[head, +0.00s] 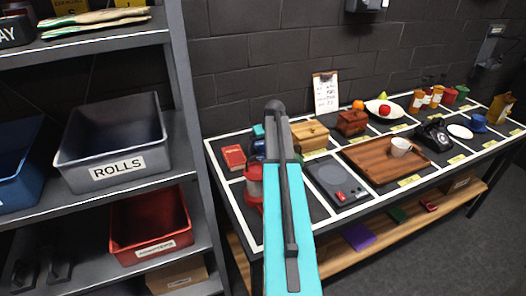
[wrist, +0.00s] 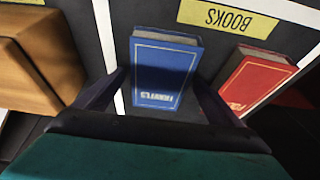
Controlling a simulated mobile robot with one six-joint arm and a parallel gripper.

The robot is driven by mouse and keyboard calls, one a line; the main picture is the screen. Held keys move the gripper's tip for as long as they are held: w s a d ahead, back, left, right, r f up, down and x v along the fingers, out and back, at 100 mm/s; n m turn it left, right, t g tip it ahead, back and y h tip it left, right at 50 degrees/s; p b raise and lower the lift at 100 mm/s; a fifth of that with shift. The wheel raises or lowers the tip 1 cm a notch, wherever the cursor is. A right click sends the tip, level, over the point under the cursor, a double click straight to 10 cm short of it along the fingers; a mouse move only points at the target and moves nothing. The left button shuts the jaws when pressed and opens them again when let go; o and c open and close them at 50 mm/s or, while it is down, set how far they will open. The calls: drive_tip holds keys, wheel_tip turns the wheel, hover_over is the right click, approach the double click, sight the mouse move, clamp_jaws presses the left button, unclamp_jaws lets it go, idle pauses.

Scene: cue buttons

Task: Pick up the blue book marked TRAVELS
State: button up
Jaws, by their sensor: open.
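The blue book (wrist: 166,72) lies flat on the dark table cell in the wrist view, its TRAVELS lettering upside down on the near end. My gripper (wrist: 158,88) is open, with one finger to the left of the book and one to the right. The fingers appear apart from the book; their exact height above the table is hard to tell. In the head view my arm covers most of that spot, and the gripper and blue book cannot be made out clearly there.
A red book (wrist: 256,80) lies right of the blue one, close to my right finger. A yellow BOOKS label (wrist: 240,18) is behind them. A wooden box (wrist: 42,55) stands to the left. In the head view, a red lantern (head: 253,185) stands near my arm.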

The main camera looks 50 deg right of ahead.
sight(264, 148)
drive_tip(key=c, duration=1.3)
drive_tip(key=shift+r, duration=0.1)
wheel_tip(264, 148, up, 10)
drive_tip(key=b, duration=0.1)
drive_tip(key=shift+b, duration=0.35)
